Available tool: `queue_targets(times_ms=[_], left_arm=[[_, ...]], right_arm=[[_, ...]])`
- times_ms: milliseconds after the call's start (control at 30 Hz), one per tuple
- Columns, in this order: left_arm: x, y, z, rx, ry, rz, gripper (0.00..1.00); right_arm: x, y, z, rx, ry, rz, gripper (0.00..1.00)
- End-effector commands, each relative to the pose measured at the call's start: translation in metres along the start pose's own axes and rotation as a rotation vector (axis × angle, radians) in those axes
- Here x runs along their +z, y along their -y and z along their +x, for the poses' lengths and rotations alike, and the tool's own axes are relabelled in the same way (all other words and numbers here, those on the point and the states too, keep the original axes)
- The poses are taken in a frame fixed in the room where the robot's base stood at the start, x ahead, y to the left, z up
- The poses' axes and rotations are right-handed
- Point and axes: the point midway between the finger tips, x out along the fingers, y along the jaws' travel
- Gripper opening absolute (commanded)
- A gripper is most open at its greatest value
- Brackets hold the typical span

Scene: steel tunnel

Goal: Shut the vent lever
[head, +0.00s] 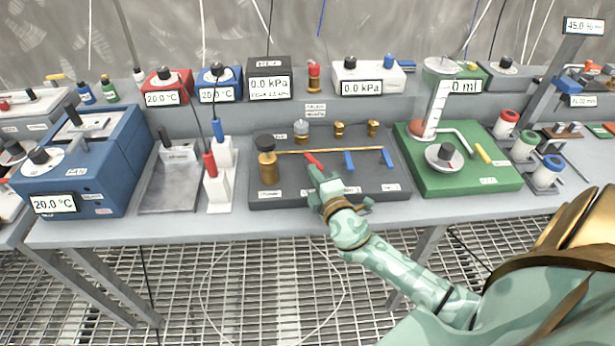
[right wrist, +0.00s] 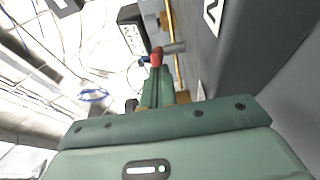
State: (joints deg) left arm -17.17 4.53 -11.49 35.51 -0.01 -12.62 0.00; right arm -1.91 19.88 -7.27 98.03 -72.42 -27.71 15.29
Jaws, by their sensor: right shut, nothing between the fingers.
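A dark manifold board (head: 375,197) carries a thin brass pipe (head: 335,151) with one red lever (head: 313,160) and two blue levers, one in the middle (head: 348,160) and one at the right (head: 388,157). The labels are too small to read, so I cannot tell which lever is named vent. The red lever slants across the pipe; the blue ones point toward the front. My right gripper (head: 319,177) is shut and empty at the red lever's near end. In the right wrist view the red lever tip (right wrist: 156,57) shows just beyond the fingers (right wrist: 157,85); contact is unclear.
A brass cylinder (head: 268,169) stands at the board's left. A green base (head: 480,181) with a dial lies to the right. Gauges line the back shelf.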

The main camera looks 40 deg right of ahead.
Motion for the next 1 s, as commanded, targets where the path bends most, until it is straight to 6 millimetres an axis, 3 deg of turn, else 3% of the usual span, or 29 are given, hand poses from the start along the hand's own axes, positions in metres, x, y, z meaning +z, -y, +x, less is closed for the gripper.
queue_targets(times_ms=[400, 1000], left_arm=[[0.004, -0.001, 0.010, 0.003, 0.009, 0.000, 0.55], [0.004, -0.001, 0.011, 0.003, 0.009, -0.001, 0.55]], right_arm=[[0.013, 0.001, -0.001, 0.000, 0.007, 0.005, 0.00], [0.015, 0.000, -0.001, 0.000, 0.008, 0.005, 0.00]])
